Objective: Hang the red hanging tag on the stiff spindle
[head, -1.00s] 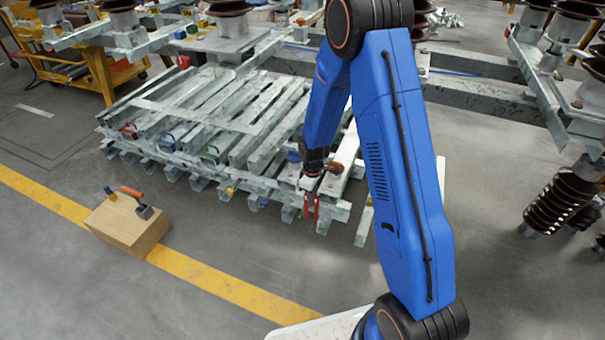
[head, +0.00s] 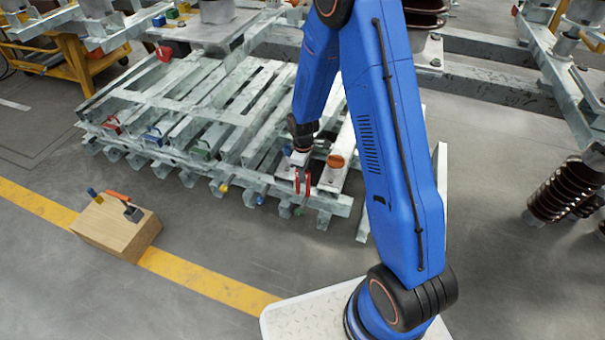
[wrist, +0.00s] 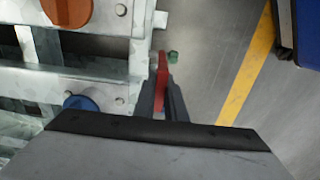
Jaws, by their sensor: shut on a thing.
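The red hanging tag (wrist: 162,76) is between the dark fingers of my gripper (wrist: 165,100), seen nearly edge-on in the wrist view. In the head view, my gripper (head: 301,172) points down at the front right edge of the galvanized rack, with red (head: 308,184) showing at its end. Small coloured ends stick out along the rack's front: yellow (head: 223,187), blue (head: 260,199) and green (head: 299,211). A green end (wrist: 173,57) shows just right of the tag in the wrist view. I cannot tell which part is the stiff spindle, or whether the tag touches anything.
An orange round part (head: 336,161) sits on the rack beside my gripper. A blue round part (wrist: 80,103) lies left of the fingers. A wooden box (head: 115,232) with tools stands on the floor at left. Open floor lies in front of the rack.

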